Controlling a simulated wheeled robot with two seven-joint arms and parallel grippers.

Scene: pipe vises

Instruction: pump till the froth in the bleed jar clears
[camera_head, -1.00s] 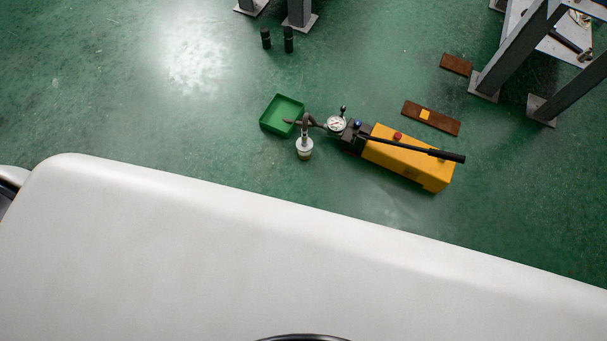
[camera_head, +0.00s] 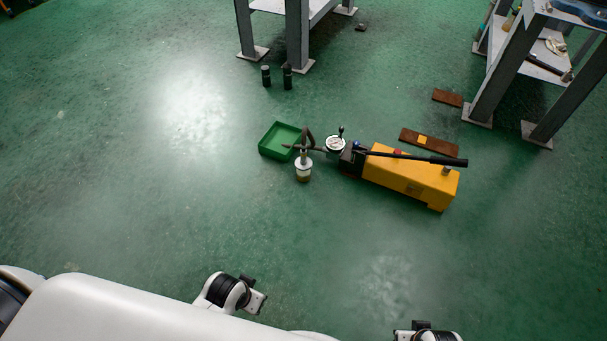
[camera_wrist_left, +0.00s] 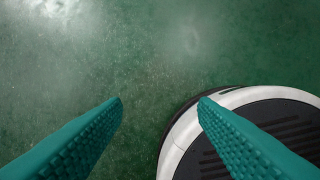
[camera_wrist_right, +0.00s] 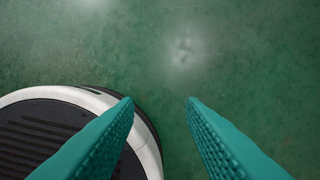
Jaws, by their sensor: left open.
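The yellow hand pump (camera_head: 405,182) lies on the green floor with its long black handle (camera_head: 425,158) low along its top. A round gauge (camera_head: 335,144) stands at its left end. The small bleed jar (camera_head: 303,171) stands upright left of the gauge, with a pale upper part and a brownish lower part; any froth is too small to make out. A dark hose (camera_head: 308,138) loops near the jar and gauge. My left gripper (camera_wrist_left: 160,100) is open and empty over bare floor beside my base. My right gripper (camera_wrist_right: 161,100) is likewise open and empty. Neither is near the pump.
A green tray (camera_head: 266,153) sits left of the jar. Brown plates (camera_head: 429,142) lie behind the pump. Grey-legged benches (camera_head: 495,80) stand at back right and back centre (camera_head: 297,35). The floor in front of the pump is clear.

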